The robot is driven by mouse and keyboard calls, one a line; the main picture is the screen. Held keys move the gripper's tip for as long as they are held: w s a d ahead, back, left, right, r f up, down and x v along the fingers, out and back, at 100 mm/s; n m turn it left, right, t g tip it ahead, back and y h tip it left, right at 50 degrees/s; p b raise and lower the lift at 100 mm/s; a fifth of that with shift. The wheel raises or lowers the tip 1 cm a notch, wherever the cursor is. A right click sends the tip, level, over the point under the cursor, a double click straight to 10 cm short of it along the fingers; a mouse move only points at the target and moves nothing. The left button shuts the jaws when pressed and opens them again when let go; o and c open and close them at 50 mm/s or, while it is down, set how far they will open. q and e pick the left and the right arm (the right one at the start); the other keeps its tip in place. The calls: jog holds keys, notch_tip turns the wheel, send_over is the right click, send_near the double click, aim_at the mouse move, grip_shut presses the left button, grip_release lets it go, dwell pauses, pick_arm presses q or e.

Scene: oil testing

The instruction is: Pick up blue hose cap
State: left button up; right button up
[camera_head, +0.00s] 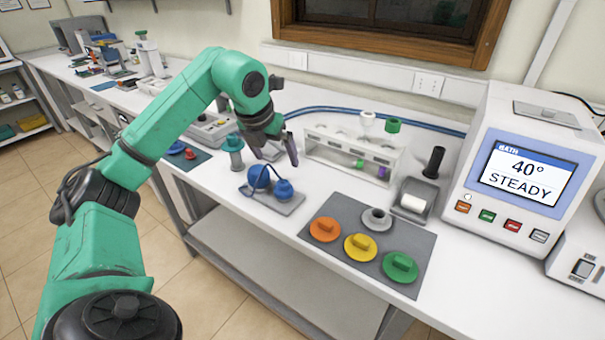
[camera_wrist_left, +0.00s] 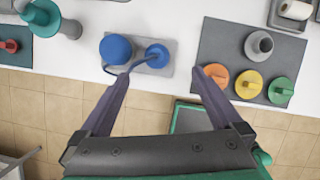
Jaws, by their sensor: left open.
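A small blue cap-like piece (camera_head: 284,190) sits on a grey plate (camera_head: 292,207), beside a larger blue ball (camera_head: 259,176); a thin dark blue hose links them. In the wrist view the small blue piece (camera_wrist_left: 157,55) lies just beyond the fingertips, near the midline between them, and the ball (camera_wrist_left: 117,48) is to its left. My left gripper (camera_head: 278,158) is open and empty above and behind the plate in the head view; its two fingers (camera_wrist_left: 158,82) also show in the wrist view. Neither finger appears to touch the blue piece. My right gripper is not in view.
A grey mat (camera_head: 317,241) right of the plate holds orange (camera_head: 324,229), yellow (camera_head: 360,247) and green (camera_head: 400,267) caps and a grey fitting (camera_head: 377,218). A green-topped cylinder (camera_head: 235,155) stands left. A white rack (camera_head: 353,153) stands behind, with a bath unit (camera_head: 520,160) at right.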

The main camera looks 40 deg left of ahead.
pick_arm(q)
jog(key=a, duration=0.1)
jog(key=p, duration=0.2)
send_over(282, 183)
jog(key=s, duration=0.3)
notch_tip(282, 183, down, 6)
jog(key=x, duration=0.2)
jog(key=p+x, duration=0.1)
jog(key=x, duration=0.1)
jog(key=p+x, duration=0.1)
jog(key=x, duration=0.1)
jog(key=shift+w+d, duration=0.3)
jog(key=shift+w, duration=0.15)
jog(key=shift+f, duration=0.4)
jog(key=shift+a, duration=0.1)
jog(key=shift+f, duration=0.1)
jog(key=c, duration=1.3)
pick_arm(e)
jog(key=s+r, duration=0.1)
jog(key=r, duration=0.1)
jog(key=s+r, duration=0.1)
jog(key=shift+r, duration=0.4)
